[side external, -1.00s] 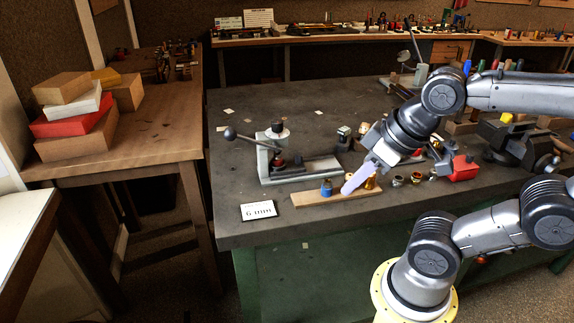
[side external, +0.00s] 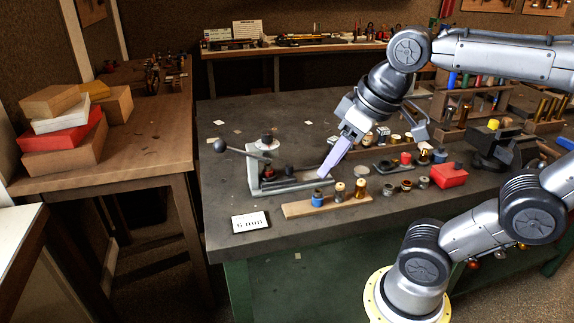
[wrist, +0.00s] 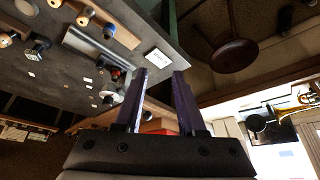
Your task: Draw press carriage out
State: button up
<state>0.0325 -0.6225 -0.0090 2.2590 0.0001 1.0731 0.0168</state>
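The press (side external: 262,165) stands at the left of the dark bench, with a grey frame and a long lever ending in a black ball (side external: 220,146). A low grey bed reaches right from it. A small dark piece on this bed (side external: 290,171) may be the carriage; I cannot tell for sure. My gripper (side external: 323,174) points down at the bed's right end; contact cannot be told. In the wrist view its two purple fingers (wrist: 159,72) stand apart with nothing visible between them. The press (wrist: 90,46) shows there left of the fingers.
A wooden strip (side external: 295,209) with a blue piece and brass pieces lies in front of the press. A red box (side external: 449,175) and small parts are to the right. Bare bench lies behind the press.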

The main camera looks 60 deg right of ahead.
jog(key=w+d+r+m+g, duration=0.15)
jog(key=w+d+r, duration=0.25)
jog(key=w, duration=0.4)
jog(key=m+g, duration=0.4)
send_over(289, 164)
notch_tip(289, 164, down, 8)
jog(key=f, duration=0.1)
jog(key=shift+t, duration=0.25)
notch_tip(289, 164, down, 13)
jog(key=shift+a, duration=0.1)
grip_shut()
jog(key=shift+r, duration=0.1)
